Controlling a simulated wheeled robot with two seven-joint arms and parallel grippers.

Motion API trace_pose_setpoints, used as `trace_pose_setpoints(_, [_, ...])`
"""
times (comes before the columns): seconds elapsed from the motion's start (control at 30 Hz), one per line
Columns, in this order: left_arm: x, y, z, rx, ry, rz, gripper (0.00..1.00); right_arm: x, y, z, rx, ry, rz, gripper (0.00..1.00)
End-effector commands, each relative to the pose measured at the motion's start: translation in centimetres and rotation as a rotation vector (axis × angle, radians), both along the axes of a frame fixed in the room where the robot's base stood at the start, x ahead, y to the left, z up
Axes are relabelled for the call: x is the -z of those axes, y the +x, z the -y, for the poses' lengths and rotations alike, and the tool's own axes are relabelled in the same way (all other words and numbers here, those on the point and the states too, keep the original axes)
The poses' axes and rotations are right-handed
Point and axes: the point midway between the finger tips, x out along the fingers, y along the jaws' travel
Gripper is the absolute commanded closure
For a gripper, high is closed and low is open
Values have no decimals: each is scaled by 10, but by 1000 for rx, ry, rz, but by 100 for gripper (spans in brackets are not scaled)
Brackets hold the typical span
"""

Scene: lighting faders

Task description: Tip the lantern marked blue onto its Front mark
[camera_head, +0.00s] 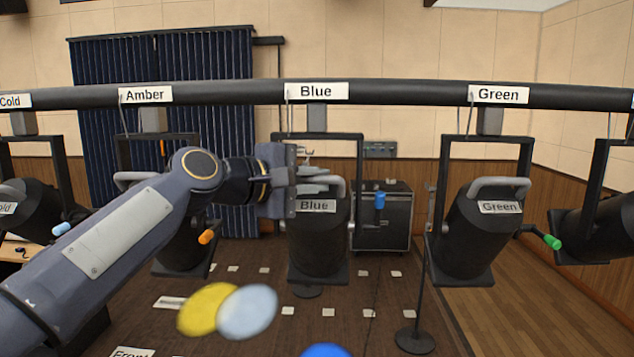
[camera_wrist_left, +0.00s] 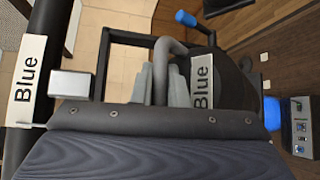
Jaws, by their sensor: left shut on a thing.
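The blue lantern (camera_head: 318,245) is a black can in a yoke, hung from the bar under a white "Blue" tag (camera_head: 317,91). It points steeply down. Its label also shows in the left wrist view (camera_wrist_left: 202,85). A grey handle (camera_wrist_left: 172,48) is on its back, and a blue knob (camera_head: 380,197) sticks out at its right. My left gripper (camera_head: 312,182) is shut on the handle; the fingers (camera_wrist_left: 165,88) partly hide it. A "Front" mark (camera_head: 131,352) on the floor is cut off by the bottom edge. A blue light spot (camera_head: 326,351) lies at the bottom edge. My right gripper is out of view.
The black bar (camera_head: 400,94) runs across the view. The amber lantern (camera_head: 180,250) hangs to the left, partly behind my arm, and the green lantern (camera_head: 470,235) to the right. Yellow (camera_head: 203,309) and pale blue (camera_head: 248,311) spots overlap on the floor. A black case (camera_head: 395,230) stands behind.

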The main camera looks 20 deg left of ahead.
Motion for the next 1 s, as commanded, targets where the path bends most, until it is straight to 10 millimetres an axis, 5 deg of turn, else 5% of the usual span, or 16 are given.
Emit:
trace_pose_setpoints(0.3, [-2,1,-1,-3,-5,2,100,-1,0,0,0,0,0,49])
trace_pose_setpoints(0.33, [-2,1,-1,-3,-5,2,83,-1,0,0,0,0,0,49])
trace_pose_setpoints(0.47, [-1,1,-1,-3,-4,2,66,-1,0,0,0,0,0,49])
trace_pose_setpoints(0.77, [-1,0,-1,-3,-2,1,65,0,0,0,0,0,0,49])
trace_pose_setpoints(1.0, [-4,-28,-17,-5,-4,4,65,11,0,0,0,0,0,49])
